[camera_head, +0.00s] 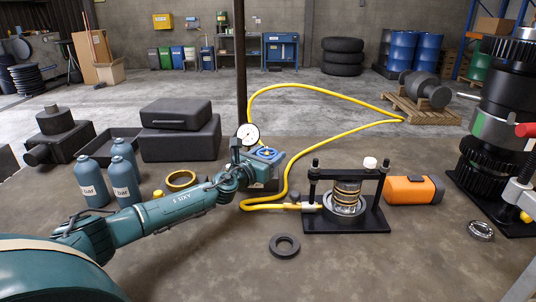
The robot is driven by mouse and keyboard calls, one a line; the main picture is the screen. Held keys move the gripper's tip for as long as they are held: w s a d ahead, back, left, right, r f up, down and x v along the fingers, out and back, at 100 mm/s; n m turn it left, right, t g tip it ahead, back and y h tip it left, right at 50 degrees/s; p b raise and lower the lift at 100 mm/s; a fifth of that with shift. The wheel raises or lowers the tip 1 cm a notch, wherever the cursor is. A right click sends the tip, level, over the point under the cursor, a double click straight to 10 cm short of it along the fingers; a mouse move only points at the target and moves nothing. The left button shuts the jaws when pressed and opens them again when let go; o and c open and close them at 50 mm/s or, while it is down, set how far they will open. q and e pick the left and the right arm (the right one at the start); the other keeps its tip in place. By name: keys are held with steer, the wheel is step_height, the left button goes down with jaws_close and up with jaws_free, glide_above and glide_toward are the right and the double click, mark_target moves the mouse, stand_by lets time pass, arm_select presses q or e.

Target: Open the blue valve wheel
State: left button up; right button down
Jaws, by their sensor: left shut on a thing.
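The blue valve wheel (267,152) has a yellow centre and sits at the middle of the picture, below a round white-faced gauge (248,134). My left arm reaches in from the lower left. My left gripper (250,165) is at the wheel's near left side and is shut on it. The fingertips and the exact contact are small and partly hidden. The wheel's turn angle cannot be told. My right gripper is not in view.
A yellow hose (340,127) loops behind and right of the valve. A black press frame (345,218) and an orange case (413,189) stand to the right. A dark ring (284,246) lies in front.

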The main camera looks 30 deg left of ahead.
mark_target(267, 151)
arm_select(q)
steer(key=n+y+p, duration=0.1)
steer(key=y+p, duration=0.1)
steer(key=shift+r+n+y, duration=0.15)
steer(key=shift+n+y, duration=0.15)
steer(key=n+y, duration=0.1)
steer(key=y, duration=0.1)
steer(key=n+g+y, duration=0.1)
steer(key=n+y, duration=0.1)
steer(key=y, duration=0.1)
steer(key=shift+g+p, duration=0.3)
steer(key=shift+p, duration=0.05)
steer(key=n+g+y, duration=0.2)
steer(key=y, duration=0.1)
steer(key=n+g+y, duration=0.2)
steer(key=n+y, duration=0.1)
steer(key=shift+a+n+g+y, duration=0.1)
steer(key=shift+n+g+y, duration=0.2)
steer(key=shift+g, duration=0.1)
steer(key=shift+s+g, duration=0.1)
steer(key=shift+g, duration=0.2)
steer(key=o, duration=1)
step_height(267, 151, up, 10)
steer(key=shift+a+f+b, duration=0.1)
steer(key=shift+b, duration=0.3)
